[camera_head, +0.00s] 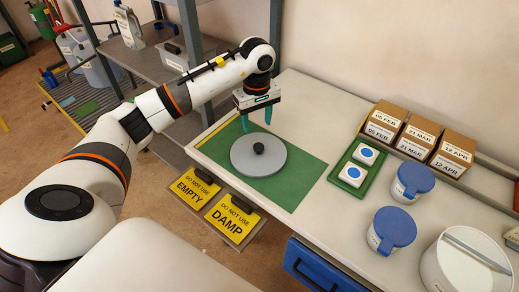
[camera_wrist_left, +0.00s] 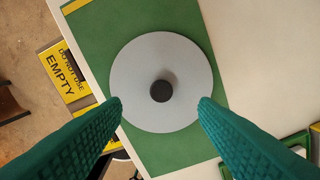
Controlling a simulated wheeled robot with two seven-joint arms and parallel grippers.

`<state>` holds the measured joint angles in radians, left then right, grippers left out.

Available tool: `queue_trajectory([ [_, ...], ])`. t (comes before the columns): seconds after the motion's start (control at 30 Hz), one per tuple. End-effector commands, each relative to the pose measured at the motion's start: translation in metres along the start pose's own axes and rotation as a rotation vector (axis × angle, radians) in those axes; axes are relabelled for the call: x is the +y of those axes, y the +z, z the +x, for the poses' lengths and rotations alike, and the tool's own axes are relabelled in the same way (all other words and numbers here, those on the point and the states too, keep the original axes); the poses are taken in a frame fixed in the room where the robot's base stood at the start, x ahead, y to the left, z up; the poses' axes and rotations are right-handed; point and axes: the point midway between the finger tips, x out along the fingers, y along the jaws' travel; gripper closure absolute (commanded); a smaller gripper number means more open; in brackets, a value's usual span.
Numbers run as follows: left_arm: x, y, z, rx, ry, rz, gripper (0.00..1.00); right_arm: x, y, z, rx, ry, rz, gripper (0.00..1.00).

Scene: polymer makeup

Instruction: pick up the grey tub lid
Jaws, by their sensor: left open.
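The grey tub lid (camera_head: 244,163) is a round disc with a black knob (camera_head: 258,148) at its centre. It lies flat on a green mat (camera_head: 297,178) on the white bench. My left gripper (camera_head: 256,122) is above the far side of the lid, with its green fingers pointing down. In the left wrist view the lid (camera_wrist_left: 135,82) lies beyond the fingers, its knob (camera_wrist_left: 161,91) centred between the spread fingertips (camera_wrist_left: 160,103). The gripper is open and empty, apart from the lid. My right gripper is not in view.
Yellow "EMPTY" (camera_head: 194,188) and "DAMP" (camera_head: 232,219) signs hang at the bench's front edge. Right of the mat stand a green tray (camera_head: 344,184), blue-lidded tubs (camera_head: 391,229), a white tub (camera_head: 446,262) and date-labelled boxes (camera_head: 385,122). A metal shelf post (camera_head: 276,45) rises behind my arm.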

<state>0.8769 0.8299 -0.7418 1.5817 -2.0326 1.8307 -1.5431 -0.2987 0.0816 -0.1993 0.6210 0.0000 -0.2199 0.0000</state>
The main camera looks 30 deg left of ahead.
Motion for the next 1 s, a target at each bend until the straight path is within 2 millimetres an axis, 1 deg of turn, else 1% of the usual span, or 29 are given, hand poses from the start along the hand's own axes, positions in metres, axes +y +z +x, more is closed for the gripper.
queue_trajectory([
  [0.03,0.001,-0.001,0.008,0.003,0.003,-0.001,0.46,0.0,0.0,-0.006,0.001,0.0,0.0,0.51],
  [0.1,0.0,-0.001,0.019,0.003,0.001,-0.001,0.46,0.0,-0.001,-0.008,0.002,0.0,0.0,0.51],
  [0.2,0.0,-0.001,0.03,0.004,-0.001,-0.001,0.46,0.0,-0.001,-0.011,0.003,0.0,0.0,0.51],
  [0.37,0.0,-0.003,0.04,0.005,-0.001,0.0,0.46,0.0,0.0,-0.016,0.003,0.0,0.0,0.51],
  [0.53,-0.001,-0.008,0.064,0.007,0.0,-0.001,0.46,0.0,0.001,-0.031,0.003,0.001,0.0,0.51],
  [0.6,-0.002,-0.007,0.075,0.006,-0.002,-0.002,0.46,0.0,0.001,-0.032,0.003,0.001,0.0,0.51],
  [0.7,-0.001,-0.006,0.084,0.003,-0.003,-0.002,0.46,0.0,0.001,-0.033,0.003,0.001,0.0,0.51],
  [0.8,-0.002,-0.006,0.087,0.002,-0.005,0.0,0.46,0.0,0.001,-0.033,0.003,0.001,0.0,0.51],
  [0.97,-0.002,-0.006,0.087,0.002,-0.005,0.0,0.46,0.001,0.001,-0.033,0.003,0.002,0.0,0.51],
  [1.0,-0.002,-0.006,0.087,0.002,-0.005,-0.001,0.52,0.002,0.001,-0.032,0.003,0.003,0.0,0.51],
])
